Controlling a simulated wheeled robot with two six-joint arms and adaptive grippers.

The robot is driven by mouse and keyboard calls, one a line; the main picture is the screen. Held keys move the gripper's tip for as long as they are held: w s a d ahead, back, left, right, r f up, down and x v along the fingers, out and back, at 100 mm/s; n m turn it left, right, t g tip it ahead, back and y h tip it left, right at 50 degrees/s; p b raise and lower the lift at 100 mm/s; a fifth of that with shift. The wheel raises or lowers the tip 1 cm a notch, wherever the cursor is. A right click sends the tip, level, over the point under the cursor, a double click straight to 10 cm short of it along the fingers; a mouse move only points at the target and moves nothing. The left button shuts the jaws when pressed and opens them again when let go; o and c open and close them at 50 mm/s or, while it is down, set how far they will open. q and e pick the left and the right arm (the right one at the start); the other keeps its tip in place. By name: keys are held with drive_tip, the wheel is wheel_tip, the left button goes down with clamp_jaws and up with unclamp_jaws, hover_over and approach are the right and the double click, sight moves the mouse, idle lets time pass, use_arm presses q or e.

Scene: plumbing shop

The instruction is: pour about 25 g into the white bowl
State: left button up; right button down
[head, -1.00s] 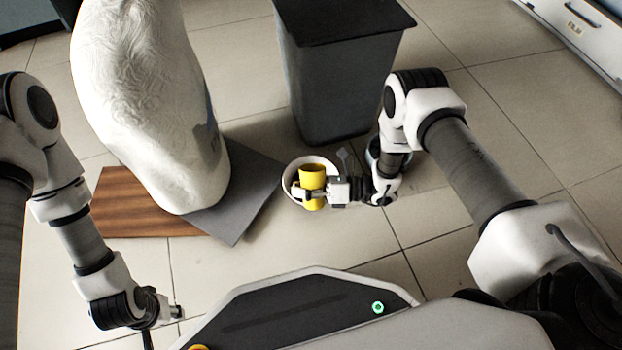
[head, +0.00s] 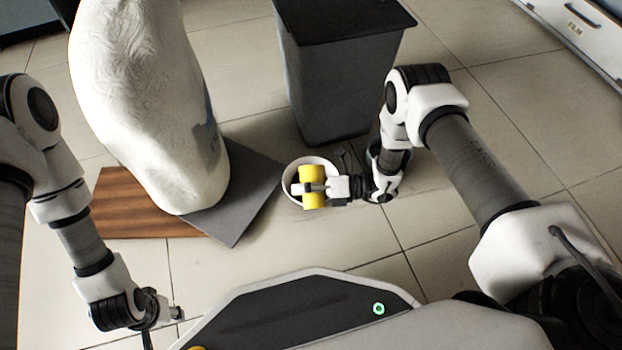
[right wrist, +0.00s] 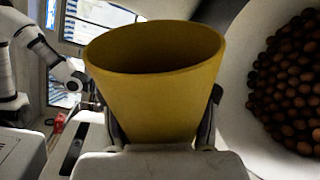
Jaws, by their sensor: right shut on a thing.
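A yellow cup (head: 312,201) is held by my right gripper (head: 313,188), which is shut around its side. The cup is strongly tilted, above or over the white bowl (head: 288,172), which stands on the floor. In the right wrist view the cup (right wrist: 155,100) shows its mouth, with a dark inside; no contents can be made out there. Beside it the white bowl (right wrist: 237,115) holds a heap of small brown balls (right wrist: 290,90). My left gripper (head: 174,313) is low at the left, away from the bowl; its jaws are too small to read.
A dark grey bin (head: 335,85) stands behind the bowl. A large white sack (head: 150,110) is at the left, over a grey slab (head: 240,205) and a brown wooden board (head: 125,205). Tiled floor is clear right of my right gripper.

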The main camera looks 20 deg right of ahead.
drive_tip(key=shift+w+f+m, duration=0.1)
drive_tip(key=shift+f+m, duration=0.2)
drive_tip(key=shift+m, duration=0.4)
drive_tip(key=shift+w+r+m, duration=0.1)
drive_tip(key=shift+r+m, duration=0.3)
drive_tip(key=shift+m, duration=0.2)
drive_tip(key=shift+r+g, duration=0.1)
drive_tip(key=shift+g, duration=0.2)
drive_tip(key=shift+w+d+f+m, duration=0.1)
drive_tip(key=shift+w+f+m, duration=0.2)
drive_tip(key=shift+m, duration=0.6)
idle(1.3)
drive_tip(key=shift+w+r+m+g, duration=0.3)
drive_tip(key=shift+r+m, duration=0.3)
drive_tip(key=shift+m, duration=0.6)
idle(3.0)
